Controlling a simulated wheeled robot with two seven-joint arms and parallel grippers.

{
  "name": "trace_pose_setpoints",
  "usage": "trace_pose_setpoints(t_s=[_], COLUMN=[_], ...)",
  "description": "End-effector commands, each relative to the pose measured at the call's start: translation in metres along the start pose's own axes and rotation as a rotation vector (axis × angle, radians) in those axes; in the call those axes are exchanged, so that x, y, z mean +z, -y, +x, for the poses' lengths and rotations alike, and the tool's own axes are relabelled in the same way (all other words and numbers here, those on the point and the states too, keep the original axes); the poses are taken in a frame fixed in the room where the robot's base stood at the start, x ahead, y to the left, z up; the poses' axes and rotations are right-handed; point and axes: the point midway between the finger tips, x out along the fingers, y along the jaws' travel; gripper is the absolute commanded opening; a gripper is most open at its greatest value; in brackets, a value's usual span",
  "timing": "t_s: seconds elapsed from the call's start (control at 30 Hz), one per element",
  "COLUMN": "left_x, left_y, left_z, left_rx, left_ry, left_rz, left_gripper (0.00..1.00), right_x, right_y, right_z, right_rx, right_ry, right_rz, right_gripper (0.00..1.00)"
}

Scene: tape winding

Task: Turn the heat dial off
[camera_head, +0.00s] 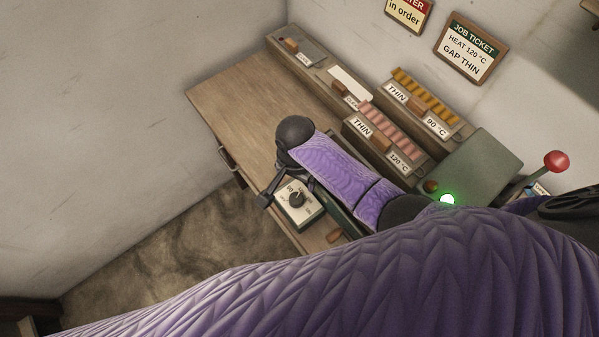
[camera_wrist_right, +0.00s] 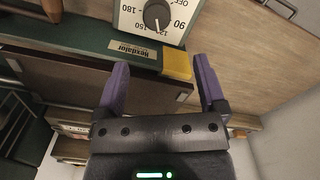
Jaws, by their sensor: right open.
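The heat dial is a dark round knob (camera_wrist_right: 157,16) on a pale plate with OFF, 90, 120, 150 and 180 marks. In the right wrist view its light mark points down, around the 120 and 150 marks; the exact setting is hard to read. The dial also shows in the head view (camera_head: 297,199), beside my right gripper (camera_head: 279,198). In the wrist view my right gripper (camera_wrist_right: 162,75) is open, its two purple fingers apart and empty, short of the knob and not touching it. My left gripper is not in view.
A green lamp (camera_head: 447,199) is lit on the machine. A red-knobbed lever (camera_head: 556,161) stands at right. Racks of orange (camera_head: 425,95) and pink strips (camera_head: 383,125) stand behind. The desk's left (camera_head: 235,95) is clear.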

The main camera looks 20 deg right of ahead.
Motion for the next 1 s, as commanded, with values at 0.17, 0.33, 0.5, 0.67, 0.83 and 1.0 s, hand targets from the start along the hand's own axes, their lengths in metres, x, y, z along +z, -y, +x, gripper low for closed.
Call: trace_pose_setpoints(t_s=[0.17, 0.33, 0.5, 0.67, 0.83, 1.0], left_x=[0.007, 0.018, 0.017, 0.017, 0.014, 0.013], left_y=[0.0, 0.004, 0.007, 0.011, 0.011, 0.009], left_z=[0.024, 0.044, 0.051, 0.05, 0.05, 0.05], left_rx=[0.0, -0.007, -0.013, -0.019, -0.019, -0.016], left_ry=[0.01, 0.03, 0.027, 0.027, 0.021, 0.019], left_rz=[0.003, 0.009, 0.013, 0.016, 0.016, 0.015], left_gripper=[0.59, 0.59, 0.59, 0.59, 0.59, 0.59], right_x=[0.001, 0.001, 0.0, 0.0, 0.0, 0.0], right_y=[-0.001, -0.001, -0.001, -0.001, -0.001, -0.001], right_z=[0.044, 0.082, 0.097, 0.096, 0.096, 0.096], right_rx=[0.004, 0.003, 0.002, 0.001, 0.001, 0.001], right_ry=[0.002, 0.002, 0.0, 0.0, 0.0, 0.0], right_rz=[-0.001, 0.0, -0.001, -0.001, 0.0, 0.0], right_gripper=[0.9, 0.9, 0.9, 0.9, 0.73, 0.37])
